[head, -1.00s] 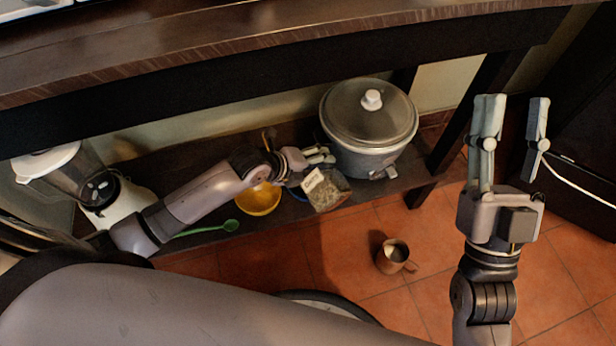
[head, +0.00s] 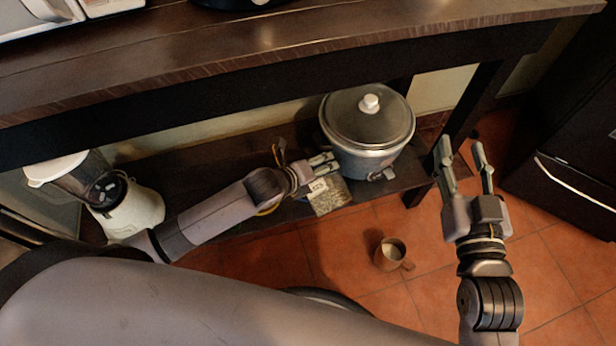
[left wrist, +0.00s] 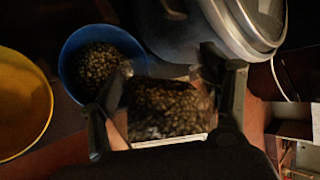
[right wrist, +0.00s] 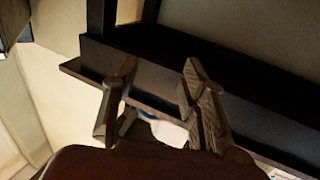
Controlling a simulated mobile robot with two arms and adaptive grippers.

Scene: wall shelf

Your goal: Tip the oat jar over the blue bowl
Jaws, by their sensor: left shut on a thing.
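My left gripper (head: 325,165) is shut on the oat jar (head: 332,197), a clear, squarish container with brownish flakes inside, held in front of the rice cooker. In the left wrist view the oat jar (left wrist: 168,110) sits between the two fingers (left wrist: 165,100). The blue bowl (left wrist: 68,57) is just left of the jar there, with brownish flakes in it; in the head view my arm and the jar hide most of it. I cannot tell the jar's exact tilt. My right gripper (head: 462,148) is open and empty, right of the shelf; it also shows in the right wrist view (right wrist: 158,70).
The rice cooker (head: 368,130) stands right behind the jar. A yellow bowl (left wrist: 22,100) is left of the blue bowl. A blender (head: 125,205) stands at the shelf's left end. A brown mug (head: 390,254) is on the tiled floor. The counter (head: 300,45) overhangs the shelf.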

